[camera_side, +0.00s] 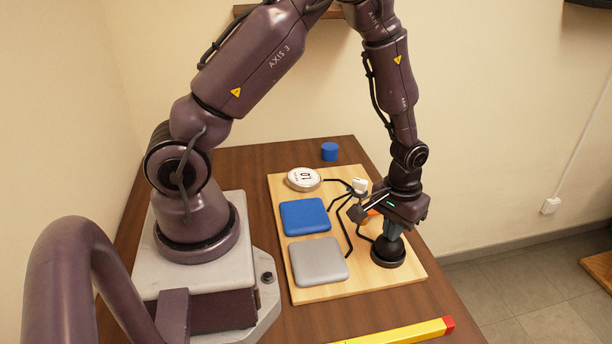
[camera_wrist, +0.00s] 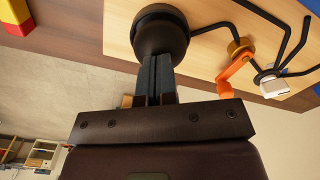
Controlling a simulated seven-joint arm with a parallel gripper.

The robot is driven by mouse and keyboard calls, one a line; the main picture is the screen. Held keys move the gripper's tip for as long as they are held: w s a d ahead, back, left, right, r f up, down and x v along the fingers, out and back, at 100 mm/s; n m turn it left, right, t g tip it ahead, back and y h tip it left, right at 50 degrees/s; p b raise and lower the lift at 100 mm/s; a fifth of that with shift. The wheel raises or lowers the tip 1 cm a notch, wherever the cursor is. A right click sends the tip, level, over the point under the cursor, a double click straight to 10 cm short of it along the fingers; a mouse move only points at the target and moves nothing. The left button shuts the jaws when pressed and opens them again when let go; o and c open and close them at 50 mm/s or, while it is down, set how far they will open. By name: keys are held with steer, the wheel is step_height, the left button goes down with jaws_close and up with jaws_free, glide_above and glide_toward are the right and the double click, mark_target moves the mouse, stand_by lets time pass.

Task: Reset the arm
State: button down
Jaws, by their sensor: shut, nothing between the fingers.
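My gripper (camera_side: 390,236) points down over the right part of a light wooden board. In the wrist view its two dark fingers (camera_wrist: 155,82) are together with nothing held between them. The fingertips are right at a round black piece (camera_side: 388,252), which stands on the board and also shows in the wrist view (camera_wrist: 160,36). I cannot tell whether they touch it. An orange piece like a crank (camera_wrist: 236,68) is beside the fingers, mostly hidden behind my gripper in the side view. A small white block (camera_side: 360,186) sits where several bent black rods meet.
The wooden board (camera_side: 290,272) carries a blue pad (camera_side: 305,216), a grey pad (camera_side: 318,261) and a round white dial (camera_side: 303,179). A blue cylinder (camera_side: 329,151) stands behind it. A yellow bar with a red end (camera_side: 405,334) lies at the front of the brown table (camera_side: 237,165).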

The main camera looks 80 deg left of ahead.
steer(key=shift+f, duration=0.85)
steer(key=shift+r, duration=2.05)
steer(key=shift+r, duration=0.1)
steer(key=shift+r, duration=2.45)
